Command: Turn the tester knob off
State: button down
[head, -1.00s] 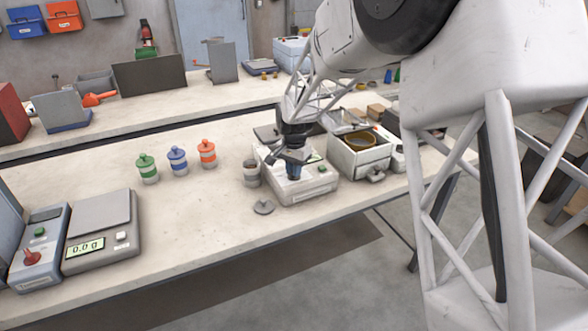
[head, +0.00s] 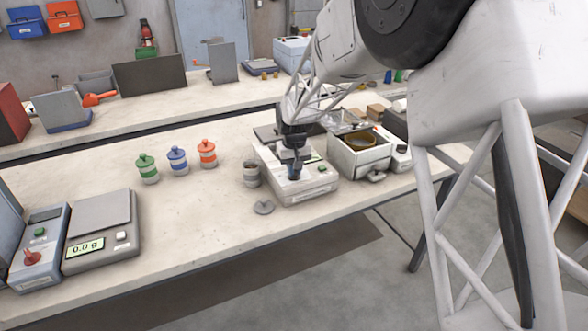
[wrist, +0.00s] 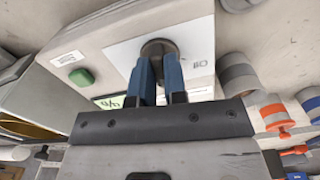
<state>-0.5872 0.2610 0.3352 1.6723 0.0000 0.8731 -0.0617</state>
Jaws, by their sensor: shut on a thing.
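The tester (head: 310,187), a pale box on the bench, stands right of the middle in the head view; its top panel (wrist: 120,55) fills the upper part of the wrist view. The dark round knob (wrist: 158,46) sits on this panel beside a small printed mark. My gripper (head: 294,172) points down at the tester, and its blue fingers (wrist: 159,62) are shut on the knob. The fingers cover part of the knob in the wrist view, and it is hidden in the head view. A green button (wrist: 82,77) and a partly hidden green display (wrist: 110,102) are on the same panel.
An open grey jar (head: 252,176) stands close left of the tester, with a grey lid (head: 264,207) in front. Green (head: 147,169), blue (head: 177,161) and orange (head: 207,154) jars stand farther left. A white box (head: 358,155) is close on the right.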

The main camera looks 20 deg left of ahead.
jog(key=n, duration=1.3)
jog(key=shift+n, duration=0.4)
jog(key=c, duration=1.2)
grip_release()
jog(key=shift+o, duration=0.2)
jog(key=shift+r, duration=3.95)
